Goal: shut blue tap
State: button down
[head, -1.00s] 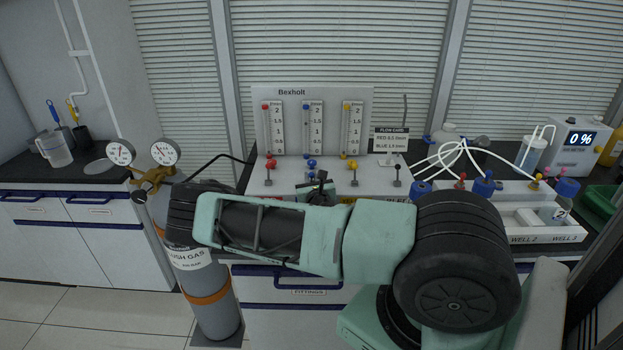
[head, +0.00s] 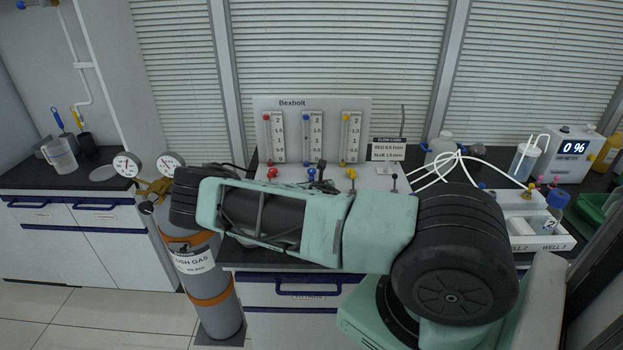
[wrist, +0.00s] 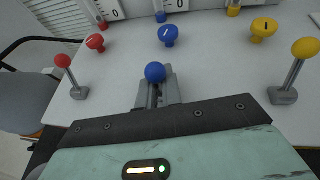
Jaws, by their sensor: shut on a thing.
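In the wrist view the blue tap's ball-ended lever (wrist: 155,72) stands up between the fingers of my gripper (wrist: 156,93), which is shut on it. The fingers hide the lever's stem and base, so I cannot tell its exact angle. A blue round knob (wrist: 168,36) sits on the panel just beyond, apart from the fingers; it also shows in the head view (head: 311,173). In the head view my gripper (head: 322,182) is mostly hidden behind my arm, at the front of the white Bexholt panel (head: 385,101).
A red-balled lever (wrist: 63,61) stands left of my gripper and a yellow-balled one (wrist: 304,48) right. Red (wrist: 95,42) and yellow (wrist: 263,27) knobs flank the blue knob. The gas cylinder (head: 214,305) stands left of the bench. White tubes and wells are at the right.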

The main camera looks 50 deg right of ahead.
jog(key=g+y+p, duration=0.1)
jog(key=p, duration=0.1)
jog(key=w+d+r+g+y+p, duration=0.1)
jog(key=p, duration=0.1)
jog(key=shift+d+r+m+y+p, duration=0.1)
jog(key=shift+r+m+y+p, duration=0.1)
jog(key=shift+m+y+p, duration=0.15)
jog(key=g+p, duration=0.1)
jog(key=g+y+p, duration=0.1)
jog(key=y+p, duration=0.1)
jog(key=shift+w+d+f+g, duration=0.35)
jog(key=shift+f+g, duration=0.05)
jog(key=shift+f+y+p, duration=0.1)
jog(key=shift+y+p, duration=0.25)
jog(key=c, duration=1.6)
grip_release()
jog(key=shift+o, duration=0.2)
jog(key=shift+f, duration=0.15)
jog(key=shift+s, duration=0.1)
